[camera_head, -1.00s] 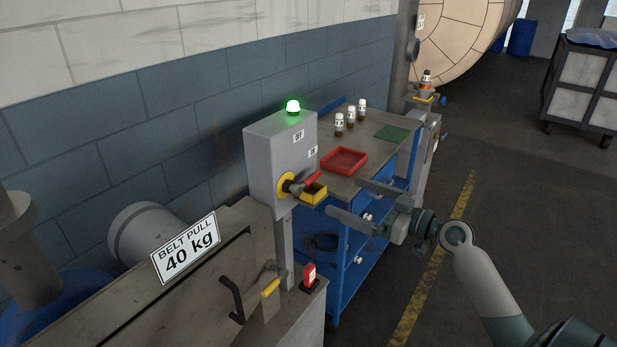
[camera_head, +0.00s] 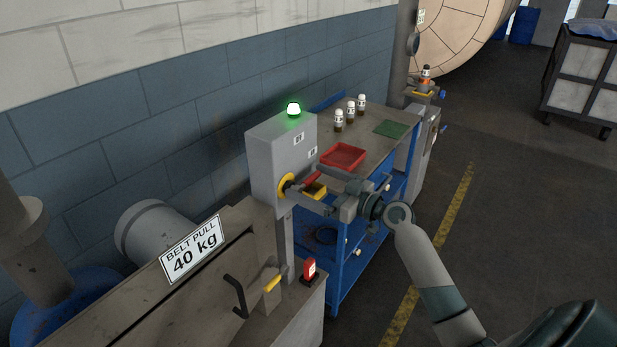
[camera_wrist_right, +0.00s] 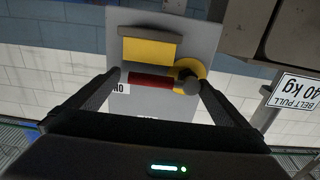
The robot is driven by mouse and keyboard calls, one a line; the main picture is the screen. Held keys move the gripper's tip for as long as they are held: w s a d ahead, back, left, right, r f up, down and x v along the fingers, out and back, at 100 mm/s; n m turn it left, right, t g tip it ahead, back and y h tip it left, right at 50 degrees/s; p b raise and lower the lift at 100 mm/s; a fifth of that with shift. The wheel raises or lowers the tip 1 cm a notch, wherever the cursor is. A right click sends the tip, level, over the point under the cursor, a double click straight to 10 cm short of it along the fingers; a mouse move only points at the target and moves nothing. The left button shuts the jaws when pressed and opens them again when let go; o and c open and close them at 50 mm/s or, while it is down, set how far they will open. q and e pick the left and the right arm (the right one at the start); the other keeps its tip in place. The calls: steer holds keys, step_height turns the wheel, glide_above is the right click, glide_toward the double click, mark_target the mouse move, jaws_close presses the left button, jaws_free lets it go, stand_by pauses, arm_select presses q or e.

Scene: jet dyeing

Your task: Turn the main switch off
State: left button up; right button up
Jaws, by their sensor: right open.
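The main switch has a red handle (camera_head: 312,178) on a yellow round base (camera_head: 286,184), on the front of a grey box (camera_head: 270,150). A green lamp (camera_head: 293,110) glows on top of the box. My right gripper (camera_head: 306,180) is open at the handle. In the right wrist view the red handle (camera_wrist_right: 150,80) lies crosswise between the spread fingers (camera_wrist_right: 160,82), with the yellow base (camera_wrist_right: 200,72) by the right finger. Part of an "ON" label (camera_wrist_right: 120,88) shows beside the handle's end. Contact cannot be told. My left gripper is not in view.
A yellow box-like part (camera_head: 316,189) sits just below the handle. A blue cart (camera_head: 349,262) with a red tray (camera_head: 343,156) and small bottles (camera_head: 350,109) stands behind my gripper. A small red device (camera_head: 309,270) is on the machine below.

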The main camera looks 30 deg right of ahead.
steer(key=shift+w+a, duration=0.3)
steer(key=shift+w, duration=0.35)
